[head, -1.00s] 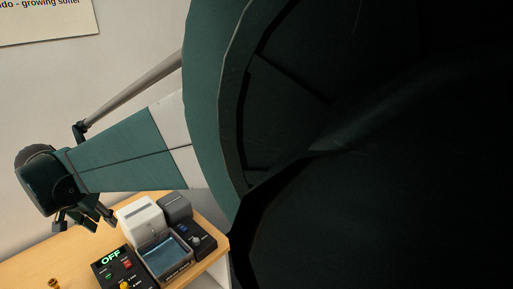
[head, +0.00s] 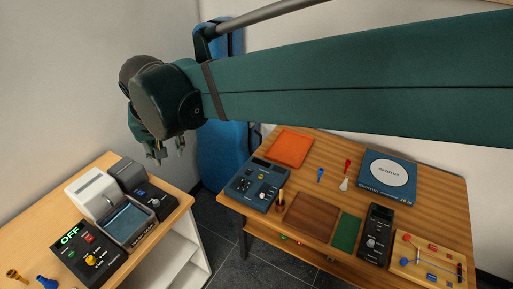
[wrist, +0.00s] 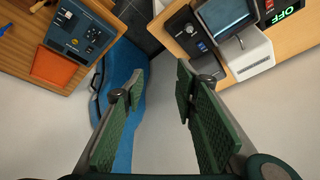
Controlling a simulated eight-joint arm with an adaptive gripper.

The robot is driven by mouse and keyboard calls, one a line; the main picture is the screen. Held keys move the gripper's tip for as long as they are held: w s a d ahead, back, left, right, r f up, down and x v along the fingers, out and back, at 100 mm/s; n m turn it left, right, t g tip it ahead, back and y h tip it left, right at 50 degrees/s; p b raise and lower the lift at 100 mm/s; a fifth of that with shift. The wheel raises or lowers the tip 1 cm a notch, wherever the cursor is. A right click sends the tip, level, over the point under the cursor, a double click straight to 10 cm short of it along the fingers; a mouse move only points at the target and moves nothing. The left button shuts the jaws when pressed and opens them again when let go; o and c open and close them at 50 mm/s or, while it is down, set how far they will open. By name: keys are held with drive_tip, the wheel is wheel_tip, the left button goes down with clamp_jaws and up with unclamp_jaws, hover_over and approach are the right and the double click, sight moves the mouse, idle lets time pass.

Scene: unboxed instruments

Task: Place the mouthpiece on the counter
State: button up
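My gripper (head: 168,152) hangs in the air above the gap between two tables. In the wrist view its green-padded fingers (wrist: 160,82) are spread wide with nothing between them. A small brass piece (head: 13,274), possibly a mouthpiece, lies on the light wood counter (head: 180,215) at the lower left. Another brass piece (head: 281,200) stands upright on the striped wood table (head: 340,152), beside a blue instrument box. I cannot tell which one is the mouthpiece. My gripper is far from both.
A grey-white device (head: 100,195) and a black control box reading OFF (head: 75,250) occupy the counter. The blue instrument box (head: 258,184), an orange mat (head: 290,148), a brown board (head: 312,216) and a dark blue box (head: 388,175) lie on the table. A blue chair (head: 224,155) stands behind the gap.

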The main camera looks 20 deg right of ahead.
drive_tip(key=s+d+f, duration=0.2)
drive_tip(key=s+d, duration=0.3)
drive_tip(key=d, duration=0.5)
drive_tip(key=s+d+f+t, duration=0.1)
drive_tip(key=s+d+f, duration=0.1)
drive_tip(key=s+d, duration=0.4)
drive_tip(key=s+d+f+t, duration=0.1)
drive_tip(key=s+d, duration=0.4)
drive_tip(key=d, duration=0.9)
drive_tip(key=shift+s+d+f+h, duration=0.2)
drive_tip(key=shift+d+f+h, duration=0.2)
drive_tip(key=shift+f, duration=0.25)
